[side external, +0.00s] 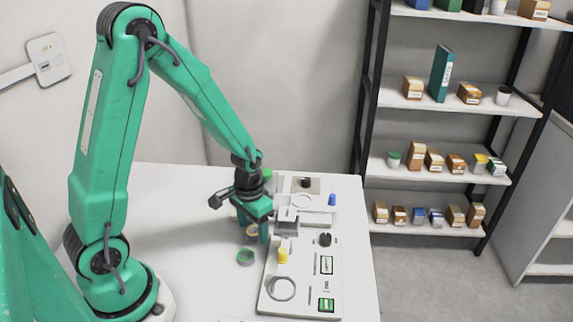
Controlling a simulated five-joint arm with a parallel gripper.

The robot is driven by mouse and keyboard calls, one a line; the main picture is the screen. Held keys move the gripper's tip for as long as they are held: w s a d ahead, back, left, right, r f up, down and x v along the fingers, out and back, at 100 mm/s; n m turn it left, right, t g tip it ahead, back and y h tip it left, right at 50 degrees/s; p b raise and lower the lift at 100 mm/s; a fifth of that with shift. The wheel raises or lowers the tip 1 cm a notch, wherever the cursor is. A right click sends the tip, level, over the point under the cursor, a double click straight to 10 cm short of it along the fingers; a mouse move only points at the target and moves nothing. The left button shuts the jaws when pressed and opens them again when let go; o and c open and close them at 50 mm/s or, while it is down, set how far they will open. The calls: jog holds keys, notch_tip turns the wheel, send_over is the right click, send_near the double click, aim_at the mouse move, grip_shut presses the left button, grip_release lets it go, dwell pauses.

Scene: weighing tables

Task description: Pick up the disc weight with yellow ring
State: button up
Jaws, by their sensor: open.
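The disc weight with yellow ring (251,232) lies on the white table (205,240), left of the weighing board. My gripper (253,229) points down over it, its green fingers open. The near finger stands right beside the disc in this view and partly overlaps it. I cannot tell whether the fingers are around the disc or still above it. Nothing is visibly held.
A green ring disc (245,257) lies just in front. The white weighing board (302,285) on the right carries a yellow weight (283,257), a black knob (325,240) and a grey block. A blue weight (332,200) stands behind. The table's left side is clear.

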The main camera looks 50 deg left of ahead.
aim_at(254, 230)
jog(key=shift+f, duration=0.2)
dwell(0.4)
jog(key=c, duration=1.2)
jog(key=shift+r, duration=0.15)
jog(key=shift+r, duration=4.9)
